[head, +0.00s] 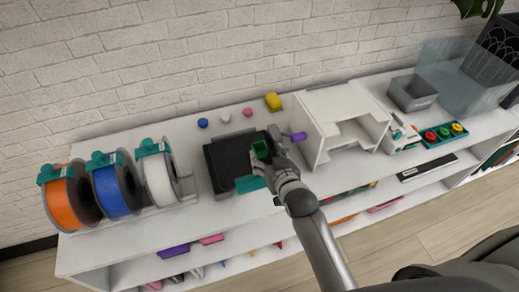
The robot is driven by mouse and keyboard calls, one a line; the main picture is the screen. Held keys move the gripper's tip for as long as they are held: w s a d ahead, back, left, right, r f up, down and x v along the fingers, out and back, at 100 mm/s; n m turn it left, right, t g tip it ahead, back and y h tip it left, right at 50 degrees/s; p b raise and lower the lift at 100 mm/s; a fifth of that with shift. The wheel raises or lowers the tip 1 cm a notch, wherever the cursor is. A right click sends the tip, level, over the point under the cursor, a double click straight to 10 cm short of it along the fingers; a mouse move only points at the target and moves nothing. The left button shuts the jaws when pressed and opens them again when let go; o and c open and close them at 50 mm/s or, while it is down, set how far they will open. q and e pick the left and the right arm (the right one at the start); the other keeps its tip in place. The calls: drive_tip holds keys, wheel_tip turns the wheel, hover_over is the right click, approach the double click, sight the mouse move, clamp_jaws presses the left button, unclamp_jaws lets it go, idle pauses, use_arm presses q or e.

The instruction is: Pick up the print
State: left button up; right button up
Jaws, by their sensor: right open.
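A small green piece (260,149), which looks like the print, is on or just above the black print plate (223,160) on the white bench. My right gripper (269,150) reaches over the right part of the plate from the lower right. It is open, with its fingers close beside the green piece. I cannot tell whether they touch it, and the gripper hides part of it. A flat teal piece (250,184) shows at the plate's front edge, beside the gripper. My left gripper is not in view.
Orange (60,197), blue (112,191) and white (158,180) filament spools stand at the left. A white open box-like frame (328,112) stands close right of the gripper, with a purple piece (298,137) beside it. A grey bin (412,93) stands farther right. Small coloured objects lie behind the plate.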

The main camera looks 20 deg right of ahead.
sight(258, 145)
drive_tip(key=shift+a+p+x, duration=0.1)
drive_tip(key=shift+p+x, duration=0.2)
drive_tip(key=shift+x, duration=1)
drive_tip(key=shift+a+p+x, duration=0.15)
drive_tip(key=shift+p+x, duration=0.1)
drive_tip(key=shift+x, duration=1.05)
drive_tip(key=shift+f, duration=0.15)
drive_tip(key=shift+s, duration=0.1)
drive_tip(key=c, duration=0.9)
